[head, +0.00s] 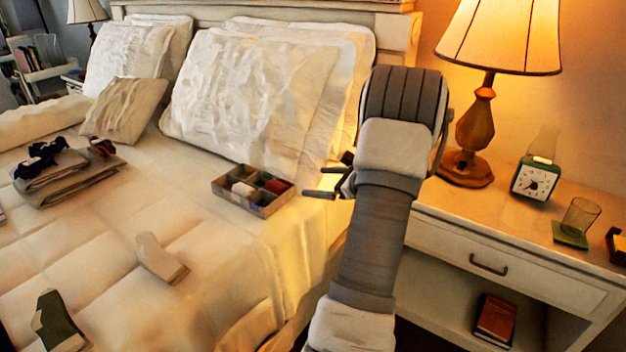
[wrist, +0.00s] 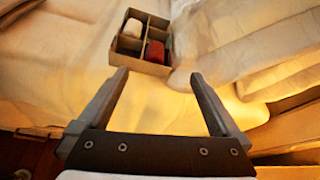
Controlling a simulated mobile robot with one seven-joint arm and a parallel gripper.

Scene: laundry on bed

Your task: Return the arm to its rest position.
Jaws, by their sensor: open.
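My gripper (head: 326,183) is at the end of my raised arm, in the middle right of the head view, beside the edge of the bed. In the wrist view its two fingers (wrist: 160,85) are apart with nothing between them. The fingers point toward a divided box (head: 252,190) on the bed, which also shows in the wrist view (wrist: 157,67), beyond the fingertips. The box holds small items, one white and one red among them. The gripper appears apart from the box. Much of the hand is hidden behind my arm in the head view.
A nightstand (head: 480,225) on the right bears a lit lamp (head: 474,135), a clock (head: 535,179) and a glass (head: 579,216), close to my arm. Pillows (head: 245,95) lie behind the box. A light sock (head: 160,259), a green-and-white sock (head: 58,322) and folded clothes (head: 75,182) lie on the bed.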

